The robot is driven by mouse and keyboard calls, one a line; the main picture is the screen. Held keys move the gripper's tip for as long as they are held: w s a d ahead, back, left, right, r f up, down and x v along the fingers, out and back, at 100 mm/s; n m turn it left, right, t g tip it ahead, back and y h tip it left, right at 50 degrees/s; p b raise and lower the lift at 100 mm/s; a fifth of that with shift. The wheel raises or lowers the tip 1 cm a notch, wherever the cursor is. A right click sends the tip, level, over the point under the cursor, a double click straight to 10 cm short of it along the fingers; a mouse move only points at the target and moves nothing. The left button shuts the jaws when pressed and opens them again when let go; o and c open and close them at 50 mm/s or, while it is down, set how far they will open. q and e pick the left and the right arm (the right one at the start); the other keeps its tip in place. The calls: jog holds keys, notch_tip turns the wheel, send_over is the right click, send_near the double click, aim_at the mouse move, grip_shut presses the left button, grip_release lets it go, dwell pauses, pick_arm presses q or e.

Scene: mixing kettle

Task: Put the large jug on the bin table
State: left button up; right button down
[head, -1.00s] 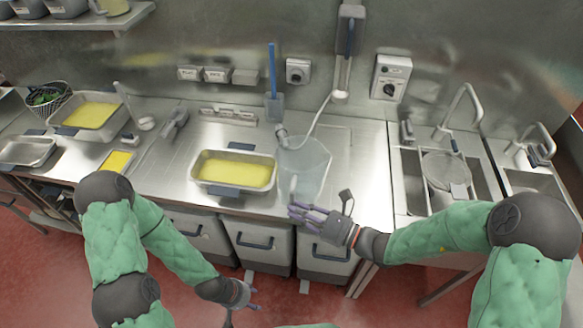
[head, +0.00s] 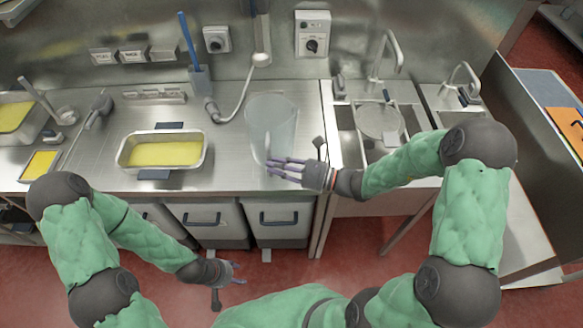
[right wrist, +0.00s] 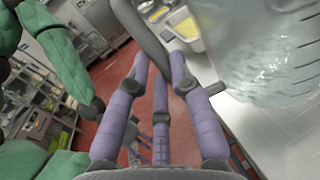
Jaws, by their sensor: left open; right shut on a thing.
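The large clear jug (head: 271,122) is at the right end of the steel counter in the head view, close to upright. Whether its base touches the counter or hangs above it cannot be told. My right gripper (head: 287,170) is shut on the jug at its near side; the exact grip on the handle is unclear. In the right wrist view the jug (right wrist: 270,50) fills the upper right, beside my fingers (right wrist: 160,85). My left gripper (head: 236,273) is open and empty, low in front of the bins. The counter over the grey bins (head: 285,222) has a bare steel top (head: 225,185).
A tray of yellow liquid (head: 165,152) stands left of the jug. A blue spatula (head: 195,60) and a hose (head: 240,95) are behind. Sinks with taps (head: 385,60) lie to the right. A table with blue and orange boards (head: 567,125) is at far right.

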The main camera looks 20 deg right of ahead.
jog(key=w+d+f+b, duration=0.3)
jog(key=d+f, duration=0.3)
jog(key=f, duration=0.4)
jog(key=shift+w, duration=0.65)
jog(key=shift+d+f, duration=0.1)
jog(key=shift+f, duration=0.05)
jog(key=shift+f, duration=0.1)
jog(key=c, duration=1.1)
grip_release()
